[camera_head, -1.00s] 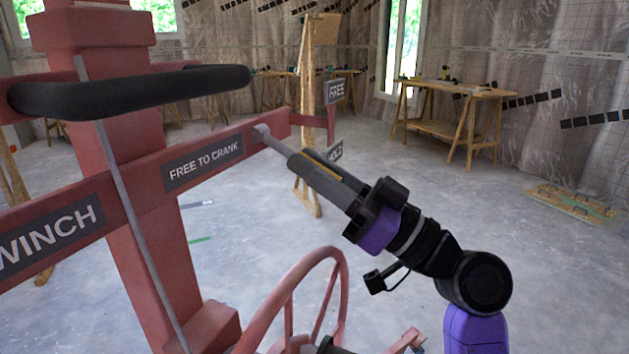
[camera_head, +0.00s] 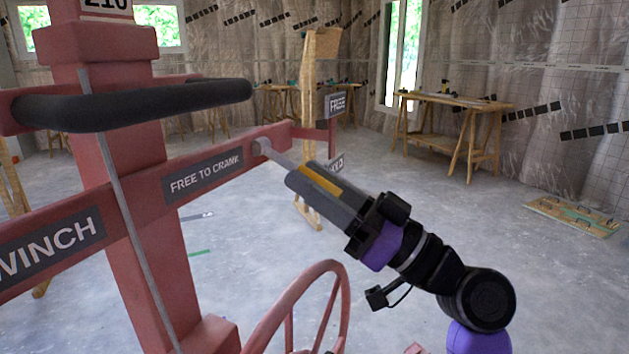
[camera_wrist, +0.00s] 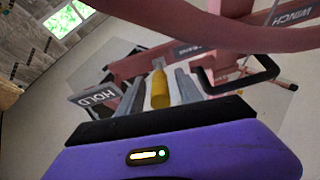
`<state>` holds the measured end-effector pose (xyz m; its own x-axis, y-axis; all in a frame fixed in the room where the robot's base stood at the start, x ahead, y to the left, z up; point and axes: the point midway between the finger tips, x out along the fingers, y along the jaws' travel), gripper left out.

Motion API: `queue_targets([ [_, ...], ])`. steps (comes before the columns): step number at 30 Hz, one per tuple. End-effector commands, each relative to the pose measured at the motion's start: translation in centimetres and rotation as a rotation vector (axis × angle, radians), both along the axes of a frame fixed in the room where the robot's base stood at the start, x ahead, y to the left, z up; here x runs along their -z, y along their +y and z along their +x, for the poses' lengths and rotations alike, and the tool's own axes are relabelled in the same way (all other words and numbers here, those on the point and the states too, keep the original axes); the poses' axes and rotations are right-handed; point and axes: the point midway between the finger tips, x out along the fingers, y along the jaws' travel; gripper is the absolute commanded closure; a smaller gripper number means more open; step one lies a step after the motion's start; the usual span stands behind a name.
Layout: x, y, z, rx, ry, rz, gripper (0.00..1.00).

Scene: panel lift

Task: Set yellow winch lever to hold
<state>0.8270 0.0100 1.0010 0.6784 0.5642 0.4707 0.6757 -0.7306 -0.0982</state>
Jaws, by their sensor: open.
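The winch lever has a grey shaft running from a round pivot (camera_head: 260,147) on the red beam and a yellow handle (camera_head: 323,181). It points right and downward, toward the camera, in the head view. My gripper (camera_head: 303,173) is open, with its fingers on either side of the yellow handle. The wrist view shows the yellow handle (camera_wrist: 160,89) between the two grey fingers; contact cannot be told. The HOLD sign (camera_head: 336,163) is partly hidden behind my gripper; it shows clearly at left in the wrist view (camera_wrist: 99,97). The FREE sign (camera_head: 336,105) is above it.
The red beam carries a FREE TO CRANK label (camera_head: 204,174) and a WINCH label (camera_head: 48,244). A black padded bar (camera_head: 135,105) crosses the red post (camera_head: 150,235). A red handwheel (camera_head: 300,290) stands below.

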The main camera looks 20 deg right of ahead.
Motion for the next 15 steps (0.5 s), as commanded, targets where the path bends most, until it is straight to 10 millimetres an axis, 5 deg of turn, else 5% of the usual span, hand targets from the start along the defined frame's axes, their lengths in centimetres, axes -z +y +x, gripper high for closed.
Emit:
queue_targets([
  [15, 3.4, -4.0, -4.7, 0.003, 0.002, 0.000, 0.58],
])
